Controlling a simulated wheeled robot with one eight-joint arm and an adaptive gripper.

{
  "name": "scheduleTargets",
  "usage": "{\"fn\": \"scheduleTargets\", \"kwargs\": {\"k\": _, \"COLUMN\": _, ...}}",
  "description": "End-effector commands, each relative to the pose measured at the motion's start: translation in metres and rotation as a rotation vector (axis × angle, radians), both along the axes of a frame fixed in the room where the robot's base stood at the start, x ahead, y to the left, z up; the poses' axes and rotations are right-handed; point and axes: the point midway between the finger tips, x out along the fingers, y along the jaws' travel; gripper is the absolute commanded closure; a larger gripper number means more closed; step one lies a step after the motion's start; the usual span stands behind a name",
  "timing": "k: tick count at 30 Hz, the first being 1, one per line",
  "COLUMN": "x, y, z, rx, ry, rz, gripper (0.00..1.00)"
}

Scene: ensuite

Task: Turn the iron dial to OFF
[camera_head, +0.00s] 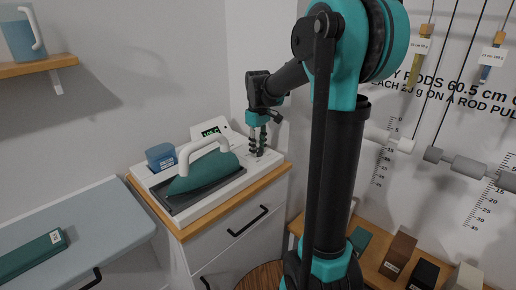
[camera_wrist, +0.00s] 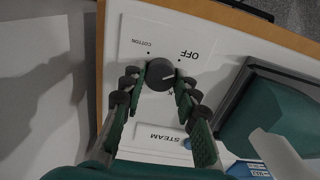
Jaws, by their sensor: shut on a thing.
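The iron dial (camera_wrist: 160,74) is a dark round knob on a white panel, seen from above in the wrist view. My gripper (camera_wrist: 160,79) has its two green fingers on either side of the dial and is shut on it. The OFF label (camera_wrist: 189,55) and the COTTON label (camera_wrist: 142,43) are printed beside the dial. A pale pointer mark on the dial faces right, not clearly at the OFF dot. Another label is partly hidden by a finger. In the head view my gripper (camera_head: 258,142) reaches down at the station's back right; the dial is hidden there.
The teal iron (camera_head: 208,172) with a white handle rests on the white station (camera_head: 222,197) beside my gripper. A blue box (camera_head: 160,157) and a small display (camera_head: 211,131) stand near it. The station sits on a wooden-topped cabinet (camera_head: 240,232) close to the wall.

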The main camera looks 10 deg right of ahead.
Motion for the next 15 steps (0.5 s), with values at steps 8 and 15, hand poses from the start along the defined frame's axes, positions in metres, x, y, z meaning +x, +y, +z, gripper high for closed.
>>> {"fn": "scheduleTargets", "kwargs": {"k": 8, "x": 0.0004, "y": 0.0001, "z": 0.0004, "rx": 0.0, "ry": -0.001, "rz": 0.148, "gripper": 0.99}}
{"fn": "scheduleTargets", "kwargs": {"k": 15, "x": 0.0004, "y": 0.0001, "z": 0.0004, "rx": 0.0, "ry": -0.001, "rz": 0.206, "gripper": 0.99}}
